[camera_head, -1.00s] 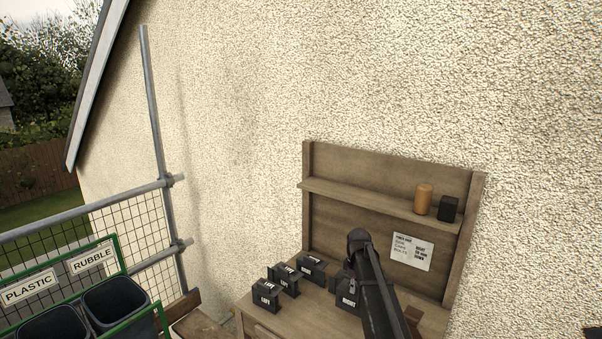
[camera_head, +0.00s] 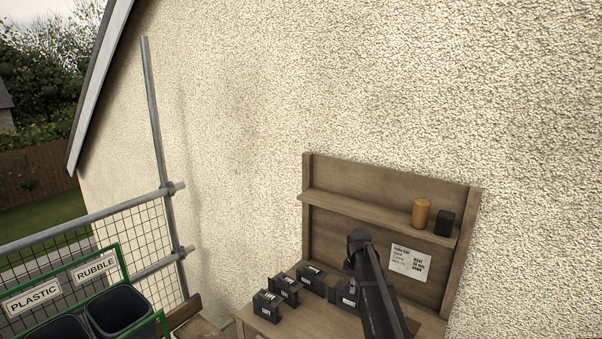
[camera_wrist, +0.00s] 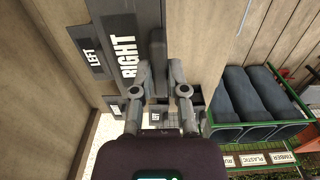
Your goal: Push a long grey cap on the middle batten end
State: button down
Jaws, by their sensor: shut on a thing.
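My gripper (camera_wrist: 159,70) is in the wrist view, with its fingers closed on a dark grey piece that carries a large RIGHT label (camera_wrist: 126,55). I take this piece for the cap; how long it is cannot be told. In the head view my dark arm covers the fingers, and a dark block with a white label (camera_head: 347,294) shows beside it over the bench. Several similar dark labelled blocks (camera_head: 267,306) stand on the bench to the left. A LEFT label (camera_wrist: 90,58) shows in the wrist view. No batten end can be made out.
The wooden bench (camera_head: 243,330) has a back panel and a shelf holding an orange-brown cylinder (camera_head: 421,213) and a black block (camera_head: 444,223). A printed sheet (camera_head: 410,262) hangs below.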

aim_at(352, 312)
jog(key=shift+f+b, duration=3)
jog(key=shift+f, duration=0.3)
jog(key=shift+r, duration=0.2)
jog(key=shift+f, duration=0.2)
jog(key=shift+r, duration=0.15)
dwell(2.3)
dwell(0.4)
